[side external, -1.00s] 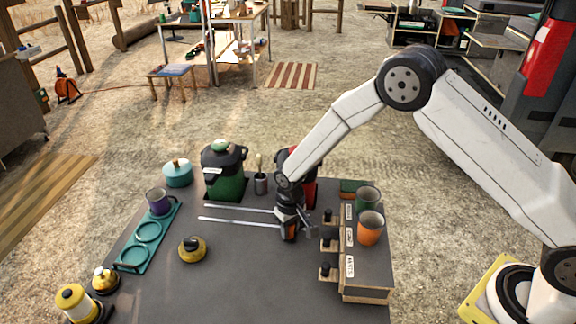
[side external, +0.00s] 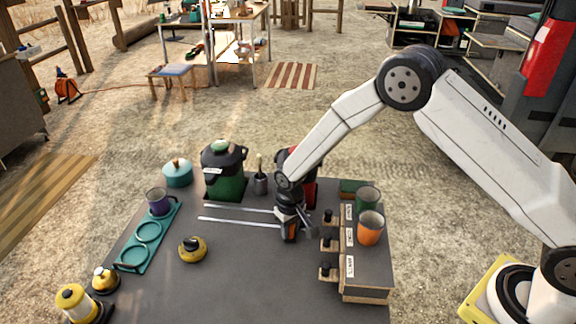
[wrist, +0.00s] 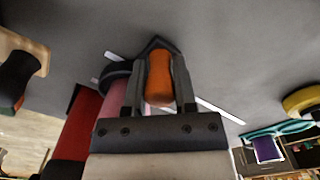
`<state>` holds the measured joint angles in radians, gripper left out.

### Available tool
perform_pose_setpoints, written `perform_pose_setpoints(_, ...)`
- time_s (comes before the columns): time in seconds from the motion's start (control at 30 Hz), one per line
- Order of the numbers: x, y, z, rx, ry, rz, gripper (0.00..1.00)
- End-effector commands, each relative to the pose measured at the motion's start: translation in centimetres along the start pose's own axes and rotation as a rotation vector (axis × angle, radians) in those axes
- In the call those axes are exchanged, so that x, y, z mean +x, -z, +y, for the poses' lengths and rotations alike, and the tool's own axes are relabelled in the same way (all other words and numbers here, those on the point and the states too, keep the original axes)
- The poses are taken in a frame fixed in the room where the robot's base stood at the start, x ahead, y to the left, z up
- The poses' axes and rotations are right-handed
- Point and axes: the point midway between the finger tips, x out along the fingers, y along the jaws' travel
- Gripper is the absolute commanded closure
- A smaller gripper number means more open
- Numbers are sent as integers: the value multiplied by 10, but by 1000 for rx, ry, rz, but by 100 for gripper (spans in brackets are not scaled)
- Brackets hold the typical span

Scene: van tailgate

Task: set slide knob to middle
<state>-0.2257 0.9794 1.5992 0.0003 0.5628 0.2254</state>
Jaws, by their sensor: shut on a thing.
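The slide knob (wrist: 159,78) is orange and sits between my two gripper fingers in the wrist view. My gripper (side external: 291,226) is shut on it, pointing down at the tabletop. A bit of orange also shows at the gripper in the side view. Two thin pale slide rails (side external: 238,222) run left across the dark table from the gripper. The gripper and knob are near the rails' right end in the side view. The knob's base is hidden by my fingers.
A drawer box (side external: 366,272) with black knobs stands close to the right, carrying an orange cup (side external: 371,229) and a green cup (side external: 368,198). A green urn (side external: 224,172) stands behind the rails. A yellow round object (side external: 193,249) lies left, by a teal tray (side external: 130,258).

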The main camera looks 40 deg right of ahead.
Motion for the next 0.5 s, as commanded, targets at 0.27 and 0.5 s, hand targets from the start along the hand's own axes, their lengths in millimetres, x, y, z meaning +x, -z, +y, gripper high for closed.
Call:
perform_pose_setpoints(0.27, -1, 0, 0, 0, 0, 0, 100)
perform_pose_setpoints(0.5, 0, 10, -9, -2, 0, 1, 100)
